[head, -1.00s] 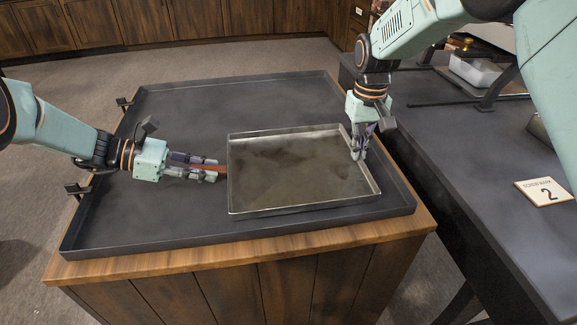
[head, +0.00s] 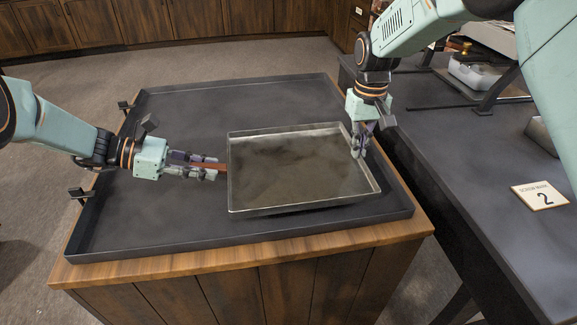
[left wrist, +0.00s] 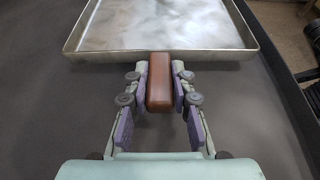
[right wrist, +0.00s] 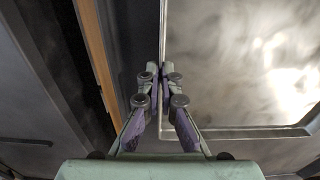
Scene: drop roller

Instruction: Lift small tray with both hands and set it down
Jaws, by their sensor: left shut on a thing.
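The small tray (head: 290,170) is a shallow metal pan with low walls, over the right part of the large dark tray. It looks level and seems slightly raised, with a dark shadow below its near right edge. My left gripper (head: 218,170) is shut on its red-brown handle at the left side. The handle (left wrist: 160,82) shows between the fingers in the left wrist view. My right gripper (head: 360,152) points down at the right wall. In the right wrist view its fingertips (right wrist: 160,70) are close together on either side of the rim.
The large dark tray (head: 150,215) with a low rim covers the wooden cabinet (head: 230,290); its left part is bare. Two small brackets (head: 80,194) sit at its left edge. A dark counter (head: 470,165) on the right carries a sign marked 2 (head: 540,195).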

